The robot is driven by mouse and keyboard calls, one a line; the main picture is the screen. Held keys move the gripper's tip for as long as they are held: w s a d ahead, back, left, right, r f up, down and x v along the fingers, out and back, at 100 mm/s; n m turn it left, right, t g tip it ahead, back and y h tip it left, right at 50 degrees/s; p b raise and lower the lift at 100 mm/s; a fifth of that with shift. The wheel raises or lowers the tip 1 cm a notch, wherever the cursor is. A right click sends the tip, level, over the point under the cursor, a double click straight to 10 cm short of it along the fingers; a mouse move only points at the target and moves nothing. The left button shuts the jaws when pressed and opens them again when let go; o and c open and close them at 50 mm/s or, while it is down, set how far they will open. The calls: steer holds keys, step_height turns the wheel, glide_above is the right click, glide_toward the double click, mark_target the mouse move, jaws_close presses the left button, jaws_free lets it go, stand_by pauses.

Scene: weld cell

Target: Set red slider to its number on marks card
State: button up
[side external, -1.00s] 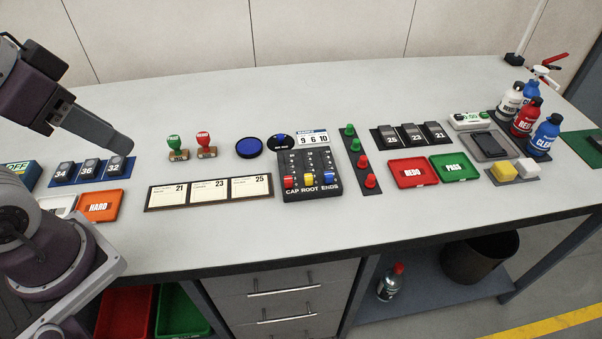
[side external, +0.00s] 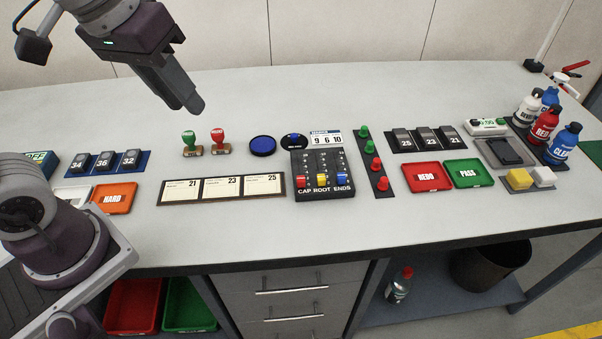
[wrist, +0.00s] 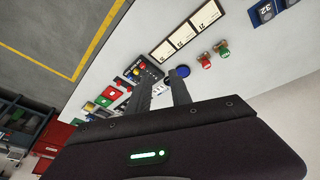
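The red slider (side external: 300,181) is at the near, low end of the left track, above the label CAP, on a black slider box (side external: 322,162). A yellow slider (side external: 321,180) above ROOT and a blue slider (side external: 342,180) above ENDS are level with it. The marks card (side external: 326,138) stands behind the box and reads 9, 6, 10 from left to right. My gripper (side external: 192,106) is up in the air, left of the box and above the stamps. In the wrist view its two fingers (wrist: 161,90) are apart with nothing between them, so it is open.
A green stamp (side external: 191,143) and a red stamp (side external: 218,141) stand below my gripper. A blue round pad (side external: 262,146) and a card strip (side external: 222,188) lie left of the box. A strip of green and red knobs (side external: 376,163) is close on its right.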

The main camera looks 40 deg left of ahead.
steer(key=w+d+f+n+g, duration=0.25)
steer(key=w+f, duration=0.35)
steer(key=w, duration=0.4)
steer(key=n+g, duration=0.2)
steer(key=n, duration=0.2)
glide_above(302, 178)
steer(key=shift+t, duration=0.25)
step_height(302, 178, down, 12)
steer(key=shift+r, duration=0.25)
step_height(302, 178, down, 7)
jaws_close()
